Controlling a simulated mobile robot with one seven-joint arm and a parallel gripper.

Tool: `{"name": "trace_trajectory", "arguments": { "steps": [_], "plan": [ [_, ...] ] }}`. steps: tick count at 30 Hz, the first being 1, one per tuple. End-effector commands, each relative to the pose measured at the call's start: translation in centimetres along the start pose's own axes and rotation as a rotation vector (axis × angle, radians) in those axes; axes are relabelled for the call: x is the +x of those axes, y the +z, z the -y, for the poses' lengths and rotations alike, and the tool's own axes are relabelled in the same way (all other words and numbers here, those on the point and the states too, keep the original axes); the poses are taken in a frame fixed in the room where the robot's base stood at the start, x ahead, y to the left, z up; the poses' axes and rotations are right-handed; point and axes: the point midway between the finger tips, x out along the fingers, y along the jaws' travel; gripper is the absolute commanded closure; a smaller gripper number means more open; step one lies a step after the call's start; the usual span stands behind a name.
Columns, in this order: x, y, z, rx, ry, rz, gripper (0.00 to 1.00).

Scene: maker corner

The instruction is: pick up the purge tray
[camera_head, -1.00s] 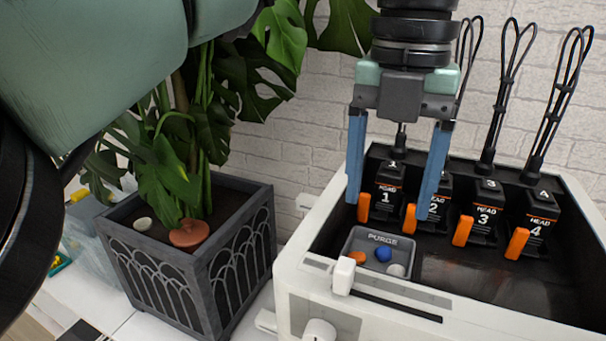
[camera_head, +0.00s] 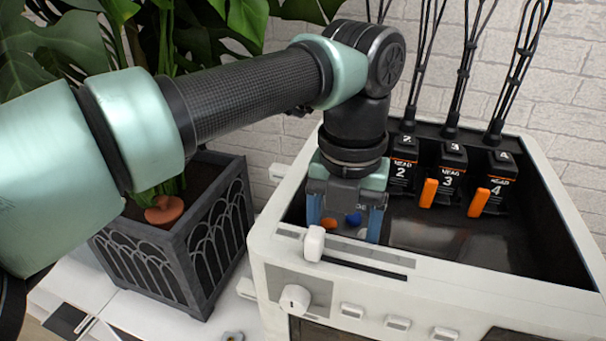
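The purge tray (camera_head: 342,228) is a small dark tray at the left front inside the white machine. An orange blob (camera_head: 328,224) and a blue blob (camera_head: 353,218) lie in it, with a pale one partly showing. My gripper (camera_head: 345,226) is lowered over the tray, pointing down. Its blue fingers are apart, one near the tray's left side and one near its right. The gripper body hides the tray's back and label. I cannot tell whether the fingers touch the tray.
The white machine's walls (camera_head: 268,240) surround the tray, with a white knob (camera_head: 315,243) at the front rim close by. Black heads (camera_head: 447,180) with orange levers stand along the back. A dark planter (camera_head: 190,235) with a leafy plant stands left. The machine's right floor is clear.

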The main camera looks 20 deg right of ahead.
Motion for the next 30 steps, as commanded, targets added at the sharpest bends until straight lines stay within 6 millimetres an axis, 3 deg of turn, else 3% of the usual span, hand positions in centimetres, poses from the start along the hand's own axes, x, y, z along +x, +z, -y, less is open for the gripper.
{"name": "trace_trajectory", "arguments": {
  "steps": [5, 6, 18, 30],
  "plan": [
    [0.06, 0.01, -0.01, -0.001, 0.0, 0.0, 0.25],
    [0.05, 0.01, -0.01, -0.001, 0.0, 0.0, 0.29],
    [0.01, 0.02, -0.01, -0.001, 0.0, 0.001, 1.0],
    [-0.69, 0.1, -0.04, -0.002, 0.001, 0.003, 1.0]
  ]
}}
